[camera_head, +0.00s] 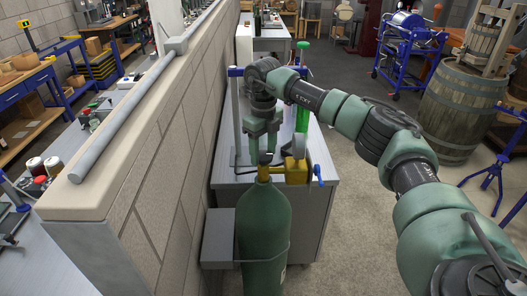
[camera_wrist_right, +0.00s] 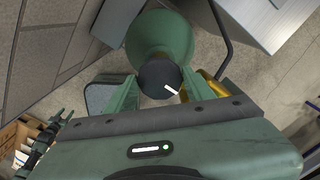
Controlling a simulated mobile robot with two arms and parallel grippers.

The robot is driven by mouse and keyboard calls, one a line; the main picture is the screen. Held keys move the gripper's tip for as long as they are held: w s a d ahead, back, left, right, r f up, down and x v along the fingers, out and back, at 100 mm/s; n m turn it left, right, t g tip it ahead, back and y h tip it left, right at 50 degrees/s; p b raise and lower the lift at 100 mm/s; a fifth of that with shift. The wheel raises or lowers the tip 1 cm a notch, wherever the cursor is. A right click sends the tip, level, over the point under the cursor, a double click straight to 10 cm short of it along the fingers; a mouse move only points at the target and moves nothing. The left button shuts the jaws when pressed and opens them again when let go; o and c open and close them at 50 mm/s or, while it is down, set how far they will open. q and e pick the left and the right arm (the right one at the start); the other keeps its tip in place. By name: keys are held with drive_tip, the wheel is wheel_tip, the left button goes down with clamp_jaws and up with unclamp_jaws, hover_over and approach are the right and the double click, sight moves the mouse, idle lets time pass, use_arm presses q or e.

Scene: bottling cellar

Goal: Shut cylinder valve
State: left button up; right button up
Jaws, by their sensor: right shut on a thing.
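A green gas cylinder (camera_head: 264,225) stands upright in front of the grey cabinet, with a brass valve and a dial gauge (camera_head: 298,148) at its top. It also shows in the right wrist view (camera_wrist_right: 160,35). The cylinder's dark round valve knob (camera_wrist_right: 160,79) has a white mark pointing to the lower right in that view. My right gripper (camera_head: 264,153) points down over the cylinder top and is shut on the knob, one finger on each side. In the head view the fingers partly hide the knob. My left gripper is not in view.
A block wall (camera_head: 165,130) with a pipe along its top runs close on the left. A grey cabinet (camera_head: 325,185) with a green bottle (camera_head: 303,118) stands behind the cylinder. A wooden barrel (camera_head: 455,115) and blue stands are at right. Open floor lies between.

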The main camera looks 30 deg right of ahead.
sight(263, 154)
drive_tip(key=shift+w+r, duration=0.1)
drive_tip(key=shift+r, duration=0.05)
drive_tip(key=o, duration=1.3)
drive_tip(key=shift+o, duration=0.2)
drive_tip(key=shift+r+b, duration=0.3)
drive_tip(key=shift+r, duration=0.1)
wheel_tip(263, 154, up, 6)
drive_tip(key=shift+f+b, duration=0.25)
drive_tip(key=shift+b, duration=0.55)
drive_tip(key=shift+r, duration=0.7)
